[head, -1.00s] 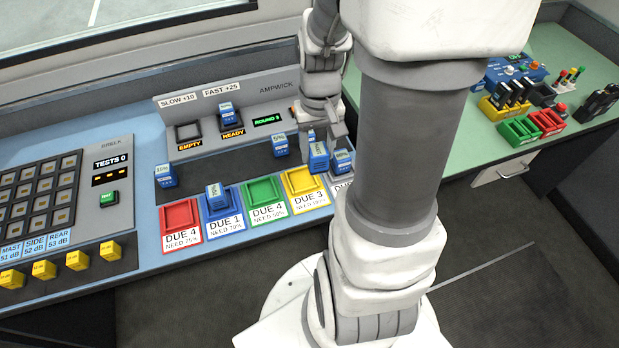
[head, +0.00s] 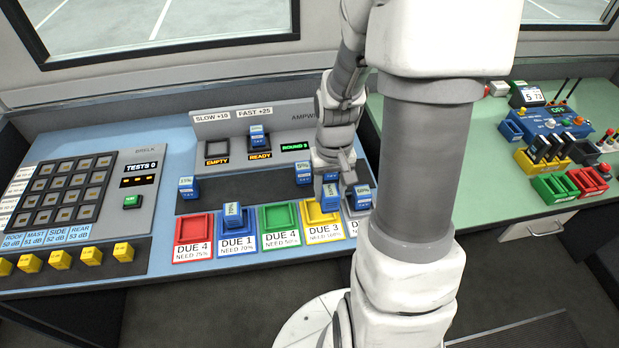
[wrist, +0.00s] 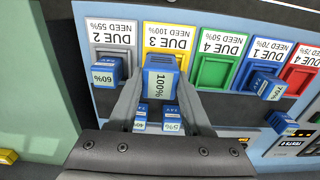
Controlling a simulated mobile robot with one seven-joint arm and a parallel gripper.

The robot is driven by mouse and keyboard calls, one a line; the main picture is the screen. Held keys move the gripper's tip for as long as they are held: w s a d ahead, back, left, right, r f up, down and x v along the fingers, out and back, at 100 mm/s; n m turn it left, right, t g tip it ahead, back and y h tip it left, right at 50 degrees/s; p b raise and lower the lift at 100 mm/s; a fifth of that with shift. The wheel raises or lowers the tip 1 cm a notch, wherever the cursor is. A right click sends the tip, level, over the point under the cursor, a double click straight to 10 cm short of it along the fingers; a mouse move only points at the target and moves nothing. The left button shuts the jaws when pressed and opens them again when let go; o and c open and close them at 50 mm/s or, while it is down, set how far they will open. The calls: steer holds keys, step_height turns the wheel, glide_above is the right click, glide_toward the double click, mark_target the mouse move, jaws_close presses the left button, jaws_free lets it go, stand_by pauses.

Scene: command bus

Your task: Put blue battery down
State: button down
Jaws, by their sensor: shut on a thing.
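My gripper (wrist: 158,105) is shut on a blue battery (wrist: 160,82) marked 100%. In the head view the held battery (head: 330,195) is close over the back part of the yellow tray (head: 313,216), labelled DUE 3, NEED 100%. In the wrist view the battery covers much of the yellow tray (wrist: 146,58). I cannot tell whether it touches the tray. Other blue batteries look alike: one marked 60% (wrist: 105,76) in the grey tray at the side, and one marked 70% (head: 233,215) in the blue tray.
The green tray (head: 280,220) and red tray (head: 193,230) look empty. More blue batteries stand behind the trays, one marked 5% (head: 303,172) and one at the left (head: 187,187). Another (head: 257,134) sits in the READY charger slot. The slot marked EMPTY (head: 217,149) is bare.

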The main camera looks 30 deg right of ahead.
steer(key=shift+w+a+f+b, duration=0.1)
steer(key=shift+w+f, duration=0.5)
steer(key=shift+f, duration=0.45)
steer(key=shift+w+f+b, duration=0.15)
steer(key=shift+w+f, duration=0.45)
steer(key=shift+f, duration=0.4)
steer(key=shift+w+a+f+b, duration=0.1)
steer(key=shift+w+f, duration=0.5)
steer(key=shift+f, duration=0.45)
steer(key=shift+f, duration=0.15)
steer(key=shift+c, duration=1.7)
jaws_free()
